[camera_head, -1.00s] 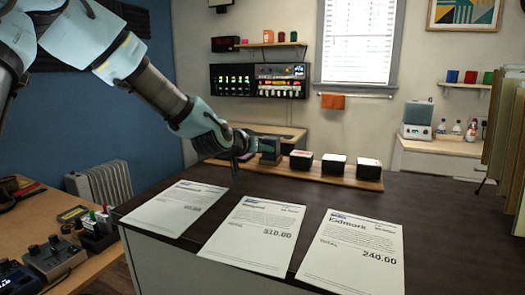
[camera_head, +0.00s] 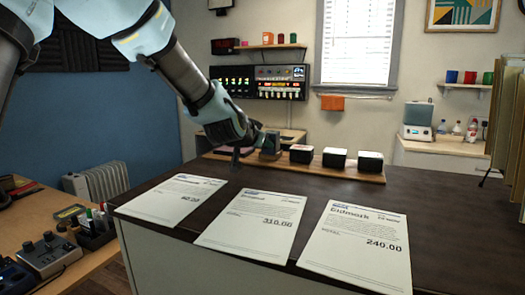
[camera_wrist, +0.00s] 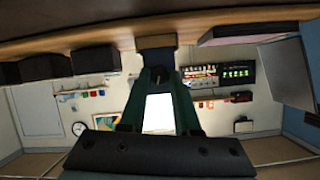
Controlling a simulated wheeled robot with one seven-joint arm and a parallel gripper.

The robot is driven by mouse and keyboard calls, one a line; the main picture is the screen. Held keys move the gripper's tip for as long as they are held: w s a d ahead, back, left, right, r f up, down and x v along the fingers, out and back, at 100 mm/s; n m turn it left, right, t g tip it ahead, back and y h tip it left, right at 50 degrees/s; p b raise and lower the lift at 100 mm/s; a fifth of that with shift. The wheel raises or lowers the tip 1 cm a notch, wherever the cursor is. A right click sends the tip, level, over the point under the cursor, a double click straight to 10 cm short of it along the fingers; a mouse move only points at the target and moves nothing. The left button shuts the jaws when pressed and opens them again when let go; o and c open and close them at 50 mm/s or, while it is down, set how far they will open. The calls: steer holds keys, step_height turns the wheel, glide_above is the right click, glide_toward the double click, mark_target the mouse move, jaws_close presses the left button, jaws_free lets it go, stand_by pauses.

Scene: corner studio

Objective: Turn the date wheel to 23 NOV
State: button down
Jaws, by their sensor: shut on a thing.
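In the wrist view, which is upside down, my fingers (camera_wrist: 160,80) close around a small dark rounded part (camera_wrist: 160,73), apparently the date wheel. The dater's dark body (camera_wrist: 157,42) is just beyond the fingertips. The date on the wheel cannot be read in either view.
Three dark boxes (camera_head: 334,158) stand in a row right of the dater. Three printed sheets lie on the dark desk in front, one (camera_head: 355,250) at the right. The desk between is clear. A side bench (camera_head: 45,220) with devices is at the left.

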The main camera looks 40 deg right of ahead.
steer(key=shift+s+d+m+t+y+p, duration=0.15)
steer(key=shift+s+m+t+y+p, duration=0.2)
steer(key=shift+m, duration=0.55)
steer(key=shift+r+m+t+p, duration=0.1)
steer(key=shift+m+t+p, duration=0.55)
steer(key=shift+m+p, duration=0.4)
steer(key=m+t+p, duration=0.1)
steer(key=m+p, duration=0.1)
steer(key=shift+t+y+p, duration=0.35)
steer(key=shift+t+p, duration=0.05)
steer(key=shift+f+m+t+p, duration=0.4)
steer(key=shift+m+t+p, duration=0.35)
steer(key=shift+m, duration=0.4)
steer(key=shift+s, duration=0.1)
steer(key=c, duration=0.6)
jaws_free()
